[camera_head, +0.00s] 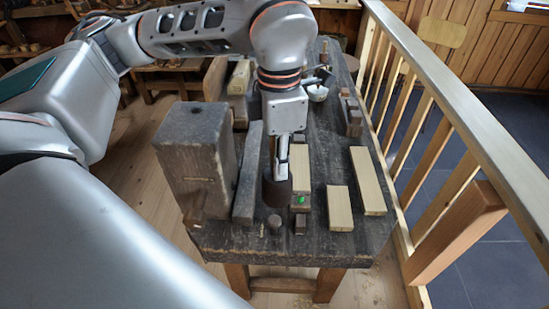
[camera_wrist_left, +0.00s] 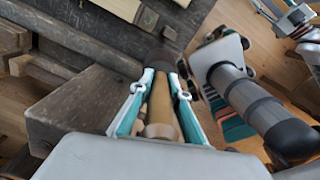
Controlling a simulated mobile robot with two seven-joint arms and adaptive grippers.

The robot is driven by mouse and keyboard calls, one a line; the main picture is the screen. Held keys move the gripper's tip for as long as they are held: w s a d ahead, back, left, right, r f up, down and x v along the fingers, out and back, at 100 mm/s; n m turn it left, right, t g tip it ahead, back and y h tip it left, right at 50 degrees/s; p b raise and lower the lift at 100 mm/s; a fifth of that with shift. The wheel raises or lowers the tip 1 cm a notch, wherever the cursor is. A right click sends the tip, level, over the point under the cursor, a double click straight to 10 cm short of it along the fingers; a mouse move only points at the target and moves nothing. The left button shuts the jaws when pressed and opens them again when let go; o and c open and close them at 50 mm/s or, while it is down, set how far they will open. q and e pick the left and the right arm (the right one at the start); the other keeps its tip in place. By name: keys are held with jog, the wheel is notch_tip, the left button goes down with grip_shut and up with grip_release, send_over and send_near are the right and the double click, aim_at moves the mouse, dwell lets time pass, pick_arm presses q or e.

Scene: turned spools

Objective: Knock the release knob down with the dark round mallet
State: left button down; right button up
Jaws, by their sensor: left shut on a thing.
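My left gripper (camera_head: 283,172) is shut on the wooden handle of the mallet and points down over the bench. The handle (camera_wrist_left: 160,104) runs between its fingers in the left wrist view. The mallet's dark round head (camera_head: 277,193) sticks out beyond the fingertips, low over the front part of the bench. A small dark round knob (camera_head: 274,222), which looks like the release knob, stands near the bench's front edge, just in front of the head. I cannot tell whether they touch.
A big dark wooden block (camera_head: 185,152) and a slanted dark board (camera_head: 248,175) stand left of the mallet. Pale wooden bars (camera_head: 367,182) lie to the right, beside a small block with a green mark (camera_head: 302,200). A wooden railing (camera_head: 455,105) runs along the right side.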

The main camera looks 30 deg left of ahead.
aim_at(275, 192)
pick_arm(q)
jog(key=n, duration=0.4)
jog(key=r+n, duration=0.1)
jog(key=n, duration=0.1)
jog(key=shift+s, duration=0.4)
jog(key=n, duration=0.3)
jog(key=shift+s+r, duration=0.2)
jog(key=shift+s, duration=0.05)
jog(key=shift+f+n, duration=0.1)
jog(key=shift+n, duration=0.3)
jog(key=shift+f+b, duration=1.3)
jog(key=shift+f, duration=1.6)
notch_tip(275, 192, down, 4)
jog(key=b, duration=0.3)
jog(key=shift+r, duration=0.3)
